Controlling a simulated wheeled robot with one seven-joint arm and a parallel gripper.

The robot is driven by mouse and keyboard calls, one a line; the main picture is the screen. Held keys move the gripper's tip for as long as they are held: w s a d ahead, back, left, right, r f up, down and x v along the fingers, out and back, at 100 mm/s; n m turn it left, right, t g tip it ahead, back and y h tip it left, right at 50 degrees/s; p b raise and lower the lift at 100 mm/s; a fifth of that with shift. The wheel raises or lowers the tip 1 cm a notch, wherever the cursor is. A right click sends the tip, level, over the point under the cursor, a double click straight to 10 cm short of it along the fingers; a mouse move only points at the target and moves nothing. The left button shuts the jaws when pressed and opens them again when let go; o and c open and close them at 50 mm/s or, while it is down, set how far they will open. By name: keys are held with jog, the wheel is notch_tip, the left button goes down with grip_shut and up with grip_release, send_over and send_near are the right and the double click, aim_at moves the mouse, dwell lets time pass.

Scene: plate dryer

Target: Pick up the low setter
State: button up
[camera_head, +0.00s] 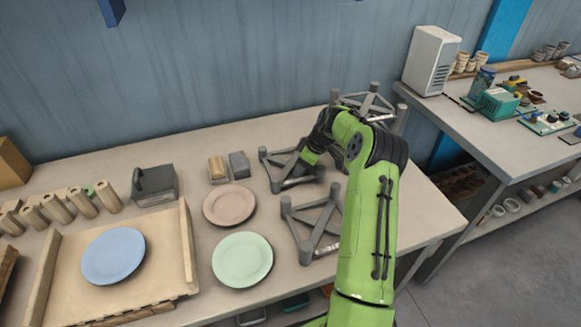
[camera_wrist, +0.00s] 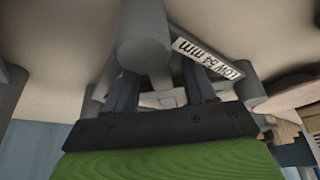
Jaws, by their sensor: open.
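The low setter (camera_head: 272,172) is a grey frame with short posts and bars, standing on the table at the back middle. In the wrist view the setter's post (camera_wrist: 146,40) is close up, and its label (camera_wrist: 208,59) reads "LOW 54 mm" upside down. My gripper (camera_head: 308,163) is down at the setter's right side, and my arm hides part of it. In the wrist view my gripper (camera_wrist: 160,88) has its two fingers apart, one on either side of part of the setter. I cannot tell whether they touch it.
A second grey setter (camera_head: 318,222) stands in front, and a taller one (camera_head: 372,100) behind my arm. Pink (camera_head: 229,205) and green (camera_head: 242,260) plates lie to the left. A blue plate (camera_head: 113,256) lies on a wooden board (camera_head: 70,300). A side bench (camera_head: 500,140) stands right.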

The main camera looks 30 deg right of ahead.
jog(key=shift+s+r, duration=0.1)
jog(key=shift+r, duration=0.05)
jog(key=shift+c, duration=0.6)
grip_shut()
dwell(0.6)
